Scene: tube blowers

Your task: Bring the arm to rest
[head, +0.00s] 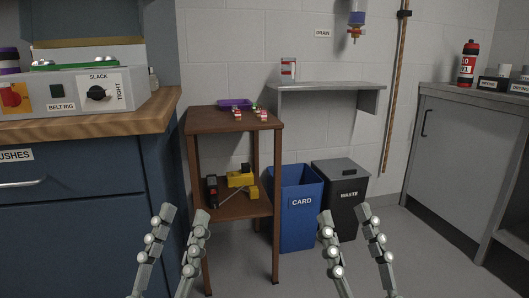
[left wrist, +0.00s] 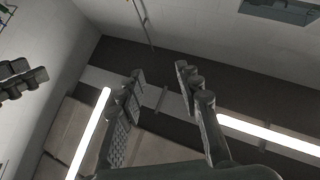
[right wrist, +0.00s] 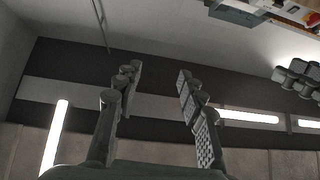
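My left gripper (head: 186,212) is at the bottom of the head view, fingers pointing up, open and empty. It also shows open in the left wrist view (left wrist: 158,78), with the ceiling and a lit strip lamp behind it. My right gripper (head: 343,214) is to its right in the head view, also upright, open and empty. The right wrist view shows its fingers (right wrist: 158,72) apart with nothing between them. Both grippers stand in front of the small brown shelf table and the bins, and touch nothing that I can see.
The brown shelf table (head: 200,122) holds a purple tray (head: 236,104) and small parts on top, a yellow and black tool (head: 239,180) below. A blue card bin (head: 296,225) and black waste bin (head: 342,190) stand beside it. A blue workbench (head: 75,215) is left, a grey cabinet (head: 448,150) right.

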